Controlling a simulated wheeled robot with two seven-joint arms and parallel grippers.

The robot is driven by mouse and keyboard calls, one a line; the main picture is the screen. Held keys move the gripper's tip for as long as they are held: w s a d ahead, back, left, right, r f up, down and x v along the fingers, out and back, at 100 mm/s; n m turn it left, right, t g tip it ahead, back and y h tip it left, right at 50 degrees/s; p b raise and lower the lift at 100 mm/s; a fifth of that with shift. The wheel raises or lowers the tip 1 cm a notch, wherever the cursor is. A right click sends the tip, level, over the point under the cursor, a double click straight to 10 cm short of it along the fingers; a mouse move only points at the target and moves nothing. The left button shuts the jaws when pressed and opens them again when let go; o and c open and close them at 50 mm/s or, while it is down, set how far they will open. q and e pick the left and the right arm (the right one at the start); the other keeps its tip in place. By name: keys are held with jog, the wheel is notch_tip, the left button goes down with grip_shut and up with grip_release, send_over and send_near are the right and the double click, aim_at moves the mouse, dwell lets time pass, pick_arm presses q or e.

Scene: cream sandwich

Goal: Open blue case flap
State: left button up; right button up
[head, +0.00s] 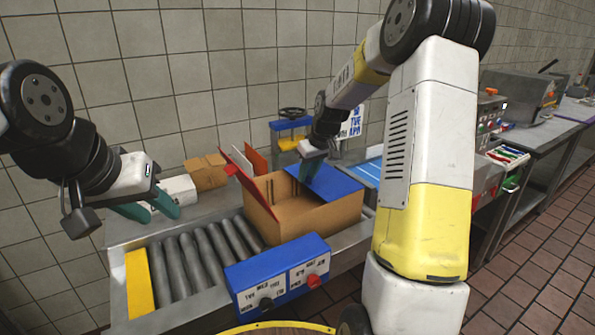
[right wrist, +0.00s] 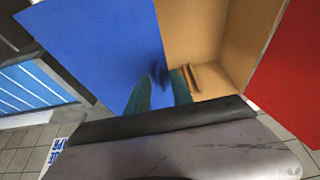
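The cardboard case (head: 310,215) stands on the roller conveyor, its top partly open. Its blue flap (head: 338,184) lies on the right side and fills the left of the right wrist view (right wrist: 105,45). A red flap (head: 228,188) is raised at the case's left; it also shows in the right wrist view (right wrist: 295,85). My right gripper (head: 310,173) is at the blue flap's inner edge, over the case opening. In the right wrist view its teal fingers (right wrist: 160,90) are apart, with blue surface between them; contact is unclear. My left gripper (head: 150,209) is open and empty, left of the case.
A blue control box (head: 280,278) with a red button stands in front of the case. Rollers (head: 200,262) lie bare to the left. A small brown box (head: 206,172) sits behind. A blue and yellow device with a handwheel (head: 291,130) stands behind the case.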

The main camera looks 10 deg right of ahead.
jog(key=shift+f, duration=0.1)
grip_shut()
dwell(1.4)
